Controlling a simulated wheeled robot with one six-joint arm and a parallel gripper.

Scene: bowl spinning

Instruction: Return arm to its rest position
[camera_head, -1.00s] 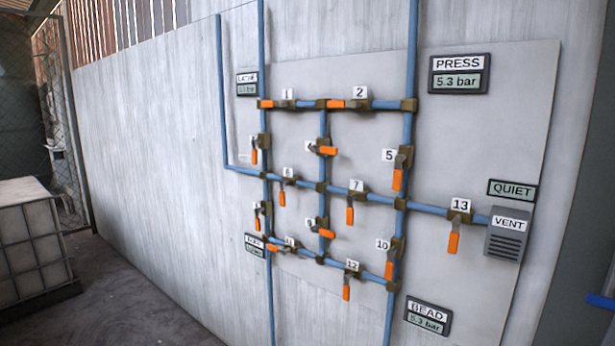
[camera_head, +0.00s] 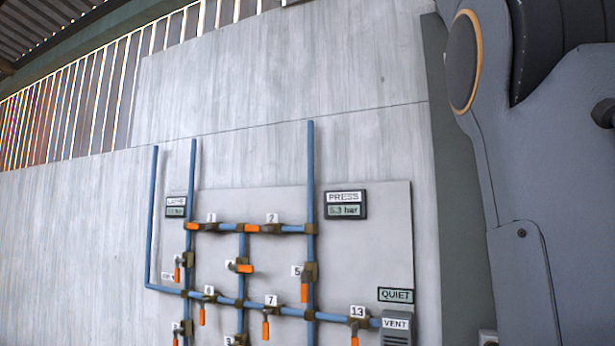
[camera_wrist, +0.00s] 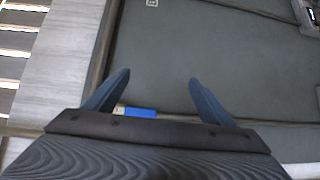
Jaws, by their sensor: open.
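My gripper (camera_wrist: 155,88) shows in the wrist view with its two blue fingers spread wide apart. It is open and nothing is between the fingertips. My gripper is not visible in the head view, where a large grey part of my own arm fills the right side. The valve panel (camera_head: 370,255) is on the wall at the lower middle of the head view, with blue pipes and orange-handled valves. Its lower part is cut off by the frame edge.
The PRESS display (camera_head: 345,204) reads about 5.3 bar. The VENT box (camera_head: 396,327) sits at the panel's lower right, below the QUIET sign (camera_head: 396,295). The wall (camera_head: 280,70) above the panel is bare. A small blue object (camera_wrist: 136,112) shows beyond my fingers in the wrist view.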

